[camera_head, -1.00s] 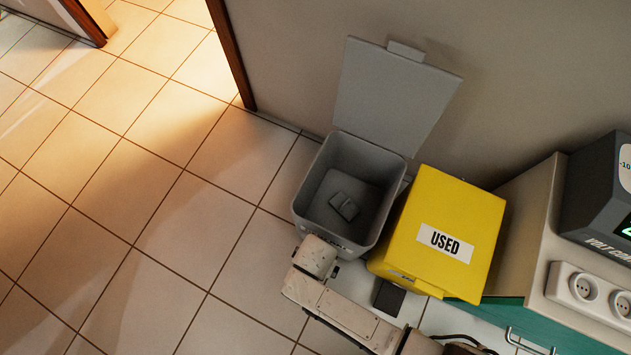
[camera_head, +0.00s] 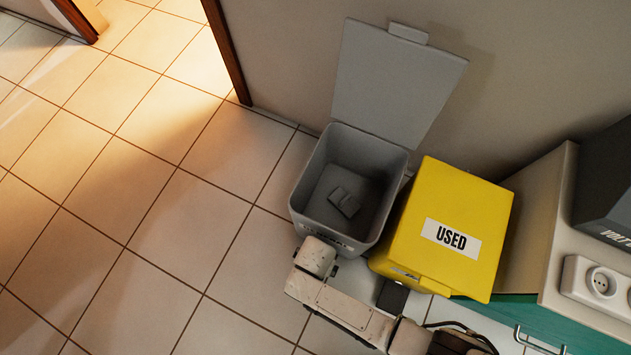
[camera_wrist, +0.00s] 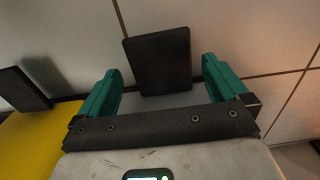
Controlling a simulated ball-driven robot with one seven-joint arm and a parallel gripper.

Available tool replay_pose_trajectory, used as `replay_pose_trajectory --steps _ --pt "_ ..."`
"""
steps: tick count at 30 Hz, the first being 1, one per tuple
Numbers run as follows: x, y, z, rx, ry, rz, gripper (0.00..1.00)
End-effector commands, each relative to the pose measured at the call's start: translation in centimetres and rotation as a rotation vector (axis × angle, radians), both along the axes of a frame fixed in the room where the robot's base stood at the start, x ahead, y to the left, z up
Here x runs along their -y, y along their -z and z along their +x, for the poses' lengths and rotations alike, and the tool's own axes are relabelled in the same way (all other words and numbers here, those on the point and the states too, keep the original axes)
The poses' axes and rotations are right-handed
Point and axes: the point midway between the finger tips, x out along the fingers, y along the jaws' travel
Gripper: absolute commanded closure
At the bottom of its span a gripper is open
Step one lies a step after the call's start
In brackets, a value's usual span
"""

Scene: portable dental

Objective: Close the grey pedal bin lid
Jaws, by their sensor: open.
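The grey pedal bin (camera_head: 311,200) stands on the floor by the wall in the head view. Its lid (camera_head: 392,80) is raised, standing up at the back near the wall. My gripper (camera_wrist: 160,68) shows in the wrist view with its two teal fingers spread and nothing held. A dark flat pedal (camera_wrist: 158,45) appears between and beyond the fingers; I cannot tell whether they touch it. In the head view my wrist is low at the bin's front, and the fingers and this pedal are hidden.
A yellow bin (camera_head: 455,205) marked USED, lid shut, stands close on the right, with its own dark pedal (camera_head: 392,297) in front. A small dark object (camera_head: 344,201) lies inside the grey bin. A cabinet with sockets (camera_head: 603,283) is at right. Floor at left is clear.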

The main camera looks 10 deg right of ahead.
Motion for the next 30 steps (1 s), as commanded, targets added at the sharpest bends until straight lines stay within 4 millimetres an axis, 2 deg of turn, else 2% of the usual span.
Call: replay_pose_trajectory --steps 1,6,17,30 --pt "0.0 1.1 0.0 -0.001 -0.001 -0.001 0.0" --pt "0.0 2.2 0.0 0.0 0.0 0.0 0.0" --pt "0.0 2.3 0.0 0.0 0.0 0.0 0.0" --pt "0.0 2.3 0.0 0.0 0.0 0.0 0.41"
